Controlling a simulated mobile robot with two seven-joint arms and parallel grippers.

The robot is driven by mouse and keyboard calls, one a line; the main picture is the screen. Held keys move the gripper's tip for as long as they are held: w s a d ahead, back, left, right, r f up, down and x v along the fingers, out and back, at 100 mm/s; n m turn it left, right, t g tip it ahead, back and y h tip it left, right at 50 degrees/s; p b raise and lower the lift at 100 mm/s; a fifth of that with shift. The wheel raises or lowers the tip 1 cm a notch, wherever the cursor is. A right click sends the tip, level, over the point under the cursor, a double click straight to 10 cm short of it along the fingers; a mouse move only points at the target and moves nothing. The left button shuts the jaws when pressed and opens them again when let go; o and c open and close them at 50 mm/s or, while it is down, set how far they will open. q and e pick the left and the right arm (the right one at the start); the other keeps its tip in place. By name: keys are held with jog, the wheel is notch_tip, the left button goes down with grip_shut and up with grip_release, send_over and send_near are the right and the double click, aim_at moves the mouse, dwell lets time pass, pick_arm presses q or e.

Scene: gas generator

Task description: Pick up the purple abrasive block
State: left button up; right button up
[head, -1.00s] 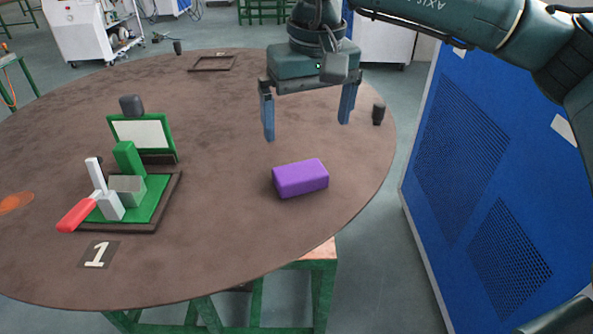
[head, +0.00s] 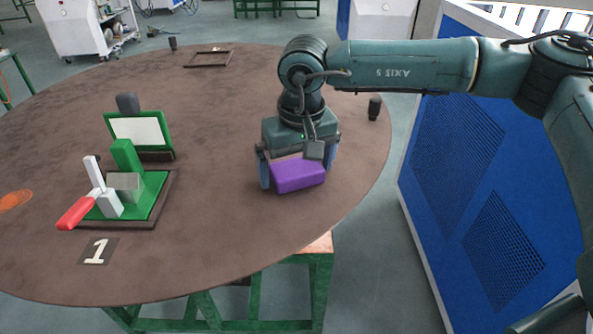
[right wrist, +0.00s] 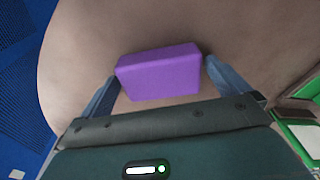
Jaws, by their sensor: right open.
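The purple abrasive block (head: 298,176) lies on the round brown table near its right edge. My right gripper (head: 298,180) is lowered over it, open, with one finger to each side of the block. In the right wrist view the purple block (right wrist: 158,73) lies between the two blue fingertips of my right gripper (right wrist: 160,72), with a small gap showing at the right finger; I cannot tell whether the left finger touches it. The top of the block is partly hidden by the gripper in the head view. My left gripper is not in view.
On the round table (head: 215,240), a green fixture (head: 155,195) with a red-handled clamp (head: 77,213) stands at the left, beside a number 1 marker (head: 98,251). A small dark cylinder (head: 374,108) stands behind right. A blue cabinet (head: 450,150) is at the right. Table around the block is clear.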

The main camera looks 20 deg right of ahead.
aim_at(297, 168)
jog(key=shift+c, duration=0.4)
jog(key=c, duration=0.8)
notch_tip(297, 168, up, 10)
jog(key=shift+r, duration=0.1)
jog(key=o, duration=0.4)
jog(key=c, duration=0.3)
jog(key=shift+s, duration=0.1)
